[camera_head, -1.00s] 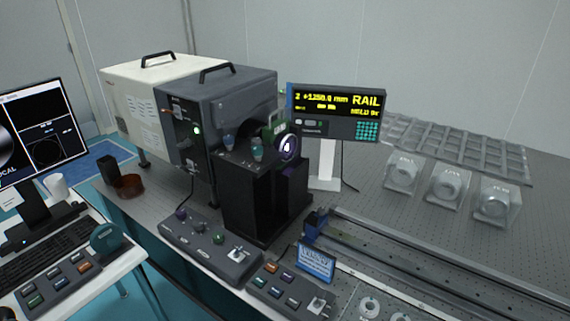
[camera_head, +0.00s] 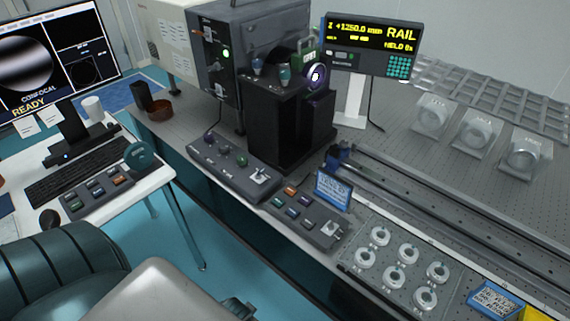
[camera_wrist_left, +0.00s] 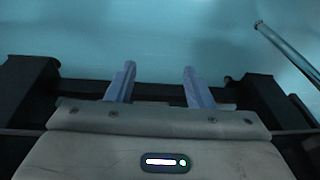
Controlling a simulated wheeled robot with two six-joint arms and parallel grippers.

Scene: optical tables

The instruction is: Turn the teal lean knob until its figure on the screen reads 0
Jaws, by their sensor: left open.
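Two small knobs stand on top of the black housing (camera_head: 262,125). The right one looks teal (camera_head: 284,75) and the left one (camera_head: 257,67) looks blue-grey. The screen (camera_head: 48,62) at the far left shows a striped round image and the words CONFOCAL and READY; I cannot make out a lean figure. My left gripper (camera_wrist_left: 157,85) is open and empty in the left wrist view, above blue floor and away from the knobs. My right gripper is not in view.
A control box with small knobs (camera_head: 233,165) and a button box (camera_head: 303,216) line the front edge of the optical table. A rail display (camera_head: 368,45) stands behind.

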